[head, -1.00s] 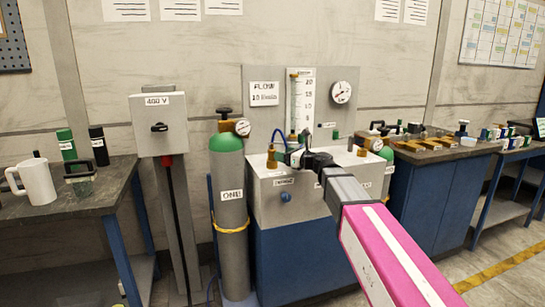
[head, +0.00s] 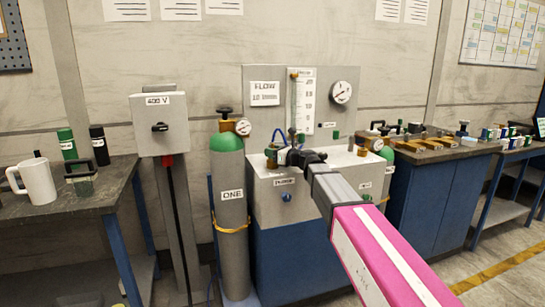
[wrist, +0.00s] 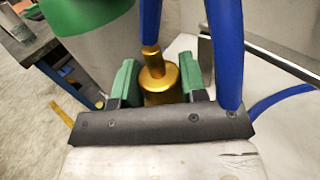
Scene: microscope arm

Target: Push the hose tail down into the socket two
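The hose tail (wrist: 158,85) is a brass fitting with a wide body and a thin stem, with a blue hose (wrist: 151,18) rising from the stem. My gripper (wrist: 160,82) has green pads on either side of the brass body. Little or no gap shows, and I cannot tell whether they are pressed on it. In the head view my gripper (head: 277,154) is at the left brass fitting (head: 272,164) on the grey box (head: 262,198). The pads partly cover this fitting. Socket two is not clearly identifiable, and the seat under the tail is hidden.
A green-topped gas cylinder (head: 231,190) labelled ONE stands close left of the box. A flow tube (head: 294,103) and a gauge (head: 342,92) are on the panel behind. Other brass fittings are at the box's right. A blue hose (wrist: 228,50) loops close by my gripper.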

